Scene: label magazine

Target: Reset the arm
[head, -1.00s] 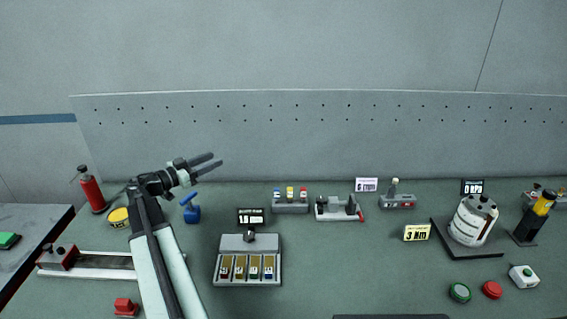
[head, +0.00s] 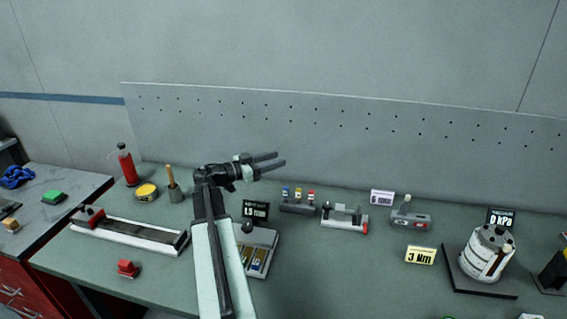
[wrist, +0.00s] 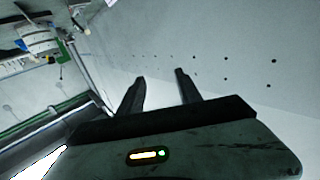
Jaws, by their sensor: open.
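My gripper (head: 282,160) is open and empty in the head view. It is raised above the green bench, in front of the perforated back panel, with its fingers pointing right. In the wrist view my gripper (wrist: 158,85) shows two dark fingers spread apart with nothing between them. The label magazine (head: 262,238) stands on the bench behind my arm. My arm hides its left part, and a few label slots show at its right.
A fire-extinguisher-like red bottle (head: 127,165), a yellow tin (head: 146,192) and a rail fixture (head: 130,232) stand left. A red block (head: 128,268) lies in front. A white cylinder device (head: 485,255) stands right.

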